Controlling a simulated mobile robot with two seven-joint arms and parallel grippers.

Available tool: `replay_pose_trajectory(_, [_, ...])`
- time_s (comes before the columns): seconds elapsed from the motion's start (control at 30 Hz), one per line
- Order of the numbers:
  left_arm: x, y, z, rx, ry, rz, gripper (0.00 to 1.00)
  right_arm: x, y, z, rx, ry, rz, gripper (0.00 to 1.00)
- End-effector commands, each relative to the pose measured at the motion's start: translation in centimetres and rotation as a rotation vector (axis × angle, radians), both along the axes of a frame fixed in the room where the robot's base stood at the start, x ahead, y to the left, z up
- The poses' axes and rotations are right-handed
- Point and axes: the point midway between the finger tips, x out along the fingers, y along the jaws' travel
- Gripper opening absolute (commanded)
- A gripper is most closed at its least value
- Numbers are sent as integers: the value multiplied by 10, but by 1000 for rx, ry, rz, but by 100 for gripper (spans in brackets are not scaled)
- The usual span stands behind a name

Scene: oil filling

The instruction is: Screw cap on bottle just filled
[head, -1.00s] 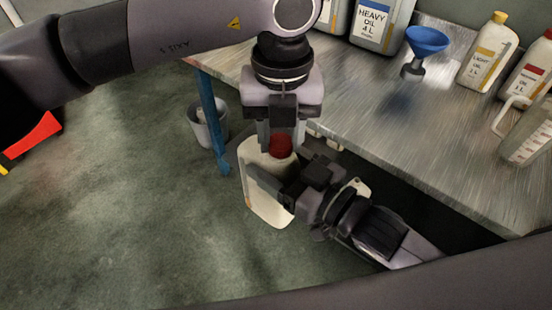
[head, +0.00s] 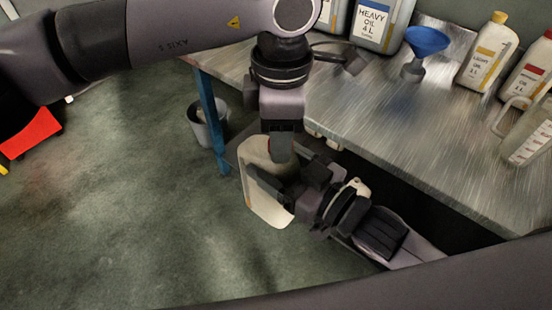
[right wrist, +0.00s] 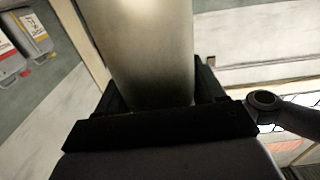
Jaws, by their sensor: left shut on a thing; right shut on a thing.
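A cream bottle (head: 266,207) is held upright or slightly tilted in front of the bench, above the floor. My right gripper (head: 272,187) is shut around its body; the bottle also fills the middle of the right wrist view (right wrist: 152,50) between the fingers. Only a sliver of the cap shows beside the left finger. Its contact with the bottle neck is hidden.
The metal bench (head: 440,140) lies right of the bottle. On it stand a blue funnel (head: 427,42), a heavy oil can (head: 380,22), a light oil bottle (head: 487,55), a red-labelled bottle (head: 530,72) and a clear jug (head: 528,135). A bucket (head: 207,125) stands on the floor.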

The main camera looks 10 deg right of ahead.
Motion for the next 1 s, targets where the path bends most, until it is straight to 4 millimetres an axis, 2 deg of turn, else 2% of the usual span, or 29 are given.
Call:
replay_pose_trajectory(0.4, [1, 0, 0, 1, 0, -626, 1, 0, 0, 2, 2, -4, 0, 0])
replay_pose_trajectory(0.57, [1, 0, 0, 1, 0, -624, 1, 0, 0, 2, 2, -4, 0, 0])
replay_pose_trajectory(0.6, [1, 0, 0, 1, -1, -624, 51, 0, 0, 2, 2, -4, 0, 0])
replay_pose_trajectory(0.67, [1, 0, 0, 1, -1, -623, 67, 0, 0, 2, 2, -4, 0, 0])
replay_pose_trajectory(1.0, [1, 0, 3, 0, -1, -622, 67, 0, 0, 2, 2, -4, 0, 0])
